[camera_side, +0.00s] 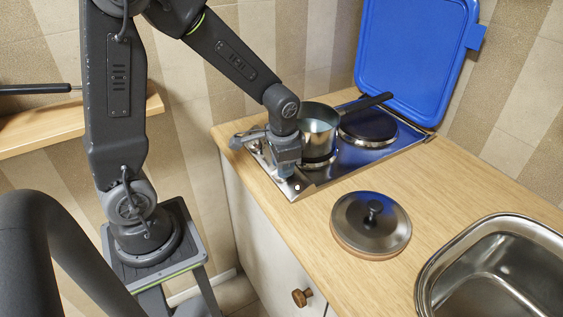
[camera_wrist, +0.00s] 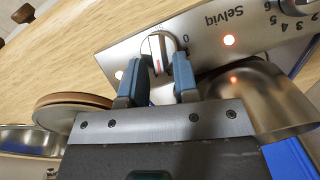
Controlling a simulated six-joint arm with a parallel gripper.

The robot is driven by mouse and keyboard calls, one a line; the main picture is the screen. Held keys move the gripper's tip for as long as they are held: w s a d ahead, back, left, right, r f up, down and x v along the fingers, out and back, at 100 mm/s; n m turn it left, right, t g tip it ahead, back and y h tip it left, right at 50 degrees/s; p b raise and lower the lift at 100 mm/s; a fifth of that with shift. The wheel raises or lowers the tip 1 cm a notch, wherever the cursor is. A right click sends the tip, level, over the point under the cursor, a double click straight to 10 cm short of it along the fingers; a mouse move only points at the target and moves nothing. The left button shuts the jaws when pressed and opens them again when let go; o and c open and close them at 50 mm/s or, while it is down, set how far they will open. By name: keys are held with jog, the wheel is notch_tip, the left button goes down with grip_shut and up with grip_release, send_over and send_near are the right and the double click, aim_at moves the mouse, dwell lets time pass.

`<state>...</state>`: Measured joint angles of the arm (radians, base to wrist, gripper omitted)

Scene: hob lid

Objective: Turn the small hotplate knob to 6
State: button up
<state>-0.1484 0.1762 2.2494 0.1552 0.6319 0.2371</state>
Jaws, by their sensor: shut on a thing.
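My gripper (camera_side: 287,172) points down at the front of the hob panel (camera_side: 310,182). In the wrist view, my gripper (camera_wrist: 158,75) is shut on a silver knob (camera_wrist: 157,45), one blue finger on each side. A red mark on the knob faces the gripper's body, between the fingers. A second knob (camera_wrist: 298,5) with printed numbers is at the top right of the wrist view. The held knob is hidden in the side view.
A saucepan (camera_side: 318,130) stands on the hob close behind my gripper. A bare dark hotplate (camera_side: 367,127) lies beside it. The blue lid (camera_side: 415,60) stands open. A pot lid (camera_side: 370,226) lies on the worktop (camera_side: 455,195), near the sink (camera_side: 500,262). A panel lamp (camera_wrist: 229,40) glows.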

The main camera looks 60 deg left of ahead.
jog(key=m, duration=0.1)
jog(key=m+y, duration=0.1)
jog(key=m, duration=0.2)
jog(key=shift+s+d+f+t+y, duration=0.3)
jog(key=shift+s+d+f+y, duration=0.05)
jog(key=shift+d+y, duration=0.05)
jog(key=m, duration=0.1)
jog(key=m+t+y, duration=0.1)
jog(key=m, duration=0.1)
jog(key=shift+s+d+f+m, duration=0.1)
jog(key=shift+s+d+m, duration=0.1)
jog(key=shift+m, duration=0.1)
jog(key=m, duration=0.1)
jog(key=m+t+y, duration=0.1)
jog(key=m, duration=0.1)
jog(key=shift+s+d+f, duration=0.1)
jog(key=shift+s, duration=0.15)
jog(key=shift+s+f+m+t, duration=0.15)
jog(key=shift+m+t, duration=0.3)
jog(key=shift+m, duration=0.45)
jog(key=shift+s+m+t, duration=0.1)
jog(key=shift+m+t, duration=0.35)
jog(key=shift+m, duration=0.45)
jog(key=shift+y, duration=0.3)
jog(key=o, duration=1)
jog(key=shift+w, duration=0.1)
